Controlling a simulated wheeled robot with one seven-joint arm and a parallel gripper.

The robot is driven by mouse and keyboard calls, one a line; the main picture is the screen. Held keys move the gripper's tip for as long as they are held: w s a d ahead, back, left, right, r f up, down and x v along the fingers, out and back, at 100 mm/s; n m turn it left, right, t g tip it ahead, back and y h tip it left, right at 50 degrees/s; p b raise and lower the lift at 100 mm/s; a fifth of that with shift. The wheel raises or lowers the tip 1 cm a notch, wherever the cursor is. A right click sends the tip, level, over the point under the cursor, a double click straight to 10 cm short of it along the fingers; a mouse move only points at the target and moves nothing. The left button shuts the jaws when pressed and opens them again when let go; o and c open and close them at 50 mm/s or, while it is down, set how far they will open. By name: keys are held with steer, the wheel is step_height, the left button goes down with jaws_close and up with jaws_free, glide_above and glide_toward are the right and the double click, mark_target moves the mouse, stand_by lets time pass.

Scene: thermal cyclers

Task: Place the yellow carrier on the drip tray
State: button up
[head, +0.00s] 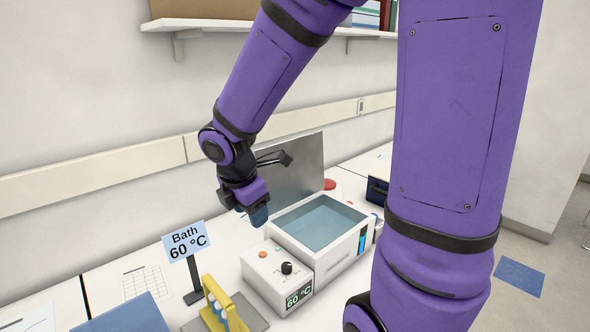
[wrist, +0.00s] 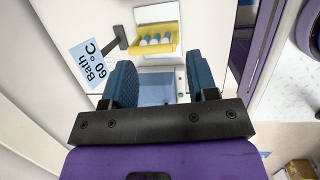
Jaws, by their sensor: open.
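The yellow carrier (head: 240,305) stands at the lower edge of the head view with several pale tubes in it. It also shows at the top of the wrist view (wrist: 152,27). A flat grey plate, which looks like the drip tray (head: 256,324), shows around the carrier. The picture edge cuts off the carrier's lower part, so its full contact with the plate is hidden. My gripper (head: 258,216) is open and empty, above the near left end of the water bath and apart from the carrier. Its two blue fingers (wrist: 162,82) are spread in the wrist view.
The water bath (head: 345,262) has an open basin and a raised grey lid behind. Its control box (head: 270,282) stands between it and the carrier. A "Bath 60 °C" sign (head: 186,241) stands beside the carrier. A blue mat (head: 130,316) lies at lower left.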

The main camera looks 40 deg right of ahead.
steer(key=s+r+m+t+y, duration=0.3)
steer(key=s+r+m, duration=1.1)
steer(key=m, duration=0.4)
steer(key=shift+s+a+r+t, duration=0.2)
steer(key=shift+s+a+t, duration=0.2)
steer(key=shift+s, duration=0.05)
steer(key=shift+c, duration=0.4)
